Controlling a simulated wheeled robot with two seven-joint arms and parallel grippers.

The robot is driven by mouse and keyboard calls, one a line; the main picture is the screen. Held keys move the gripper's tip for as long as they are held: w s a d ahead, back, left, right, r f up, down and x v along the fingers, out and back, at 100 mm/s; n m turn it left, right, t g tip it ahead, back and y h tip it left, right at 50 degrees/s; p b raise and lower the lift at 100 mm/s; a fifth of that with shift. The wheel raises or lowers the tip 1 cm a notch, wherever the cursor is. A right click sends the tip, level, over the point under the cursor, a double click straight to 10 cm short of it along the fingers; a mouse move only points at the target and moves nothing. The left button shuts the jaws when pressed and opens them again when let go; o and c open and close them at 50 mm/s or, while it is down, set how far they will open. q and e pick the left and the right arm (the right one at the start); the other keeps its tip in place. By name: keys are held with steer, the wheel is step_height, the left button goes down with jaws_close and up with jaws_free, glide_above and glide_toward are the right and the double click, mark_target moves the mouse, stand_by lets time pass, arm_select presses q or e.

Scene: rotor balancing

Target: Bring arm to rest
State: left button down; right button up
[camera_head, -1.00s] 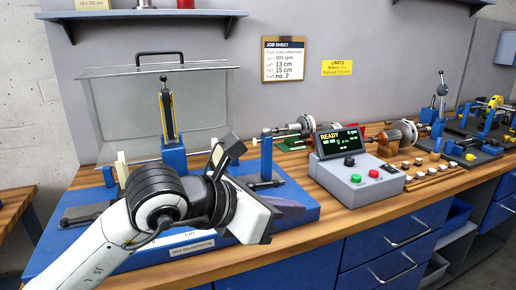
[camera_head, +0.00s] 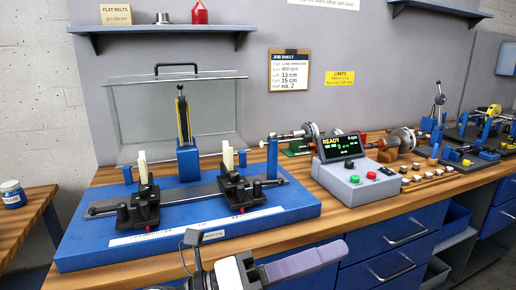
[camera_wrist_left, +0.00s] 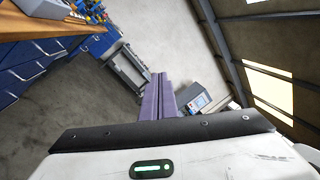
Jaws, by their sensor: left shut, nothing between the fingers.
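My left gripper (camera_head: 340,248) is at the bottom of the head view, low in front of the bench. Its purple fingers lie together, pointing right, with nothing between them. In the left wrist view the shut fingers (camera_wrist_left: 158,80) point out over the grey floor, away from the bench. My left arm is mostly cut off by the lower edge of the head view. The blue balancing machine (camera_head: 90,252) stands on the bench behind the gripper, apart from it. My right gripper is not seen.
The control box (camera_head: 352,190) reads READY, with a green and a red button. Rotors (camera_head: 312,131) lie behind it. The wooden bench top (camera_head: 365,218) has blue drawers (camera_head: 395,258) below its front edge. A jar (camera_head: 12,194) stands on the left table.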

arm_select(q)
steer(key=w+a+f+n+t+y, duration=0.3)
steer(key=a+f+n+t, duration=0.25)
steer(key=n, duration=0.45)
steer(key=w+a+f+n+t+y, duration=0.2)
steer(key=a+f+n+t+y, duration=0.2)
steer(key=a+n+t, duration=0.45)
steer(key=s+a+f+n+g+y, duration=0.1)
steer(key=a+f+n+y, duration=0.25)
steer(key=f+n, duration=0.35)
steer(key=s+a+f+n+g+y, duration=0.1)
steer(key=a+f+n+g+y, duration=0.25)
steer(key=f, duration=0.55)
steer(key=s+a+f+n+g+y, duration=0.3)
steer(key=s+f+n, duration=0.4)
steer(key=s+f, duration=0.9)
step_height(320, 180, down, 3)
steer(key=shift+s+a+r+n+g, duration=0.1)
steer(key=shift+s+a+n+g, duration=0.4)
steer(key=shift+g, duration=0.75)
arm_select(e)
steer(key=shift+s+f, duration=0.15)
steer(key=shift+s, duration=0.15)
